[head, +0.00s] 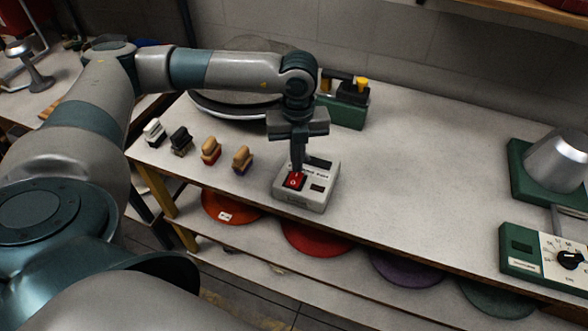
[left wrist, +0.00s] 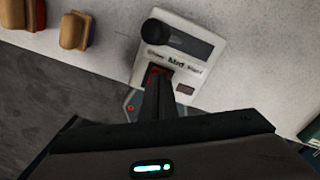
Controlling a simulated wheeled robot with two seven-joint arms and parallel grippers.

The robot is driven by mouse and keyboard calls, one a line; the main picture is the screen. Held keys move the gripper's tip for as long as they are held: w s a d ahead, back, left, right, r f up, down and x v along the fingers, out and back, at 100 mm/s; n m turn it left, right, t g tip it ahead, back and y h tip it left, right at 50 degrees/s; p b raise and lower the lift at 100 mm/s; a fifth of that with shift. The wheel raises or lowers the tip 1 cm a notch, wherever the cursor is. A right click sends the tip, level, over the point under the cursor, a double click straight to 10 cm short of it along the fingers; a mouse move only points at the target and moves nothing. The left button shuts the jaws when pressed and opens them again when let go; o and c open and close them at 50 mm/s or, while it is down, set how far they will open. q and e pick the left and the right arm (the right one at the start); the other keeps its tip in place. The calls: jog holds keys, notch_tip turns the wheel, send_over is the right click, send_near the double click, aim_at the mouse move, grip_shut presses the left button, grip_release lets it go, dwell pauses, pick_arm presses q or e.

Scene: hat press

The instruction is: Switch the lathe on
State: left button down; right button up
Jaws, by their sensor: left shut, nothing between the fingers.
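A light grey switch box (head: 318,189) sits near the front edge of the workbench. It carries a red rocker switch (head: 294,180) and a small dark window. My left gripper (head: 296,168) points down with its fingers shut and empty, its tips at or just above the red switch; contact cannot be told. In the left wrist view the box (left wrist: 200,50) shows a black knob or lever (left wrist: 157,32) in a dark slot, and the red switch (left wrist: 152,77) is partly hidden behind my fingers (left wrist: 158,95). My right gripper is not in view.
Several brushes or blocks, such as the tan one (head: 242,158), stand left of the box. A green machine (head: 345,108) and a round dark-rimmed disc (head: 232,107) are behind. A green unit with a dial (head: 545,256) and a metal cone (head: 556,160) stand right. The bench middle (head: 430,160) is clear.

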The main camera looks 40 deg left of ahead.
pick_arm(q)
jog(key=shift+f, duration=0.1)
jog(key=shift+f, duration=0.2)
dwell(0.4)
